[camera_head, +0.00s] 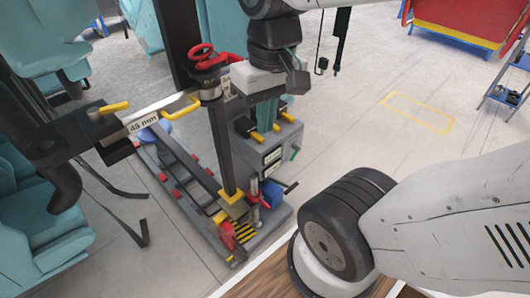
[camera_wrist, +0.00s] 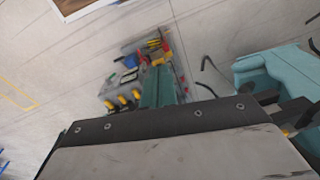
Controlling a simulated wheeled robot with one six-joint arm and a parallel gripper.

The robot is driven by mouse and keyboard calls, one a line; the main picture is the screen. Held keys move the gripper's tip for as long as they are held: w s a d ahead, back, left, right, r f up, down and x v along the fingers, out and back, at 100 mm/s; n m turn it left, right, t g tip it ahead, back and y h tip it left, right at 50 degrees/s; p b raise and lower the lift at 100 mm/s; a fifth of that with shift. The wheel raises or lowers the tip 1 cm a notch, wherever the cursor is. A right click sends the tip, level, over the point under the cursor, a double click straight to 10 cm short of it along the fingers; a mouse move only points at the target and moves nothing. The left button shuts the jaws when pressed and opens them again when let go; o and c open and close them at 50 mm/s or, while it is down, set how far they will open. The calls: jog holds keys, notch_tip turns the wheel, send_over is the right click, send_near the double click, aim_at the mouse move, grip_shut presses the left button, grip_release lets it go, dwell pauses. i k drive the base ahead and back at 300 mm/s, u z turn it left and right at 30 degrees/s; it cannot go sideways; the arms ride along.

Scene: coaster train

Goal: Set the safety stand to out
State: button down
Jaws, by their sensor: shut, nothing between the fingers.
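My gripper (camera_head: 266,122) points down with its teal fingers together and nothing between them, in front of or above a grey control box (camera_head: 280,150). In the wrist view the teal fingers (camera_wrist: 160,85) reach toward the floor unit. A grey base with a red upright piece (camera_head: 228,234), yellow-black stripes (camera_head: 246,232) and a dark post (camera_head: 222,145) stands left of and below my gripper. I cannot tell for sure which part is the safety stand; the red piece by the stripes may be it. My gripper is apart from that piece.
A red ring handle (camera_head: 201,54) tops the post. A yellow handle (camera_head: 182,108) and a bar marked 45 mm (camera_head: 143,124) lie left. Teal seats (camera_head: 40,205) crowd the left side.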

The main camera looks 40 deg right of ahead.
aim_at(226, 233)
jog(key=u, duration=1.1)
jog(key=k, duration=0.55)
jog(key=z, duration=1.5)
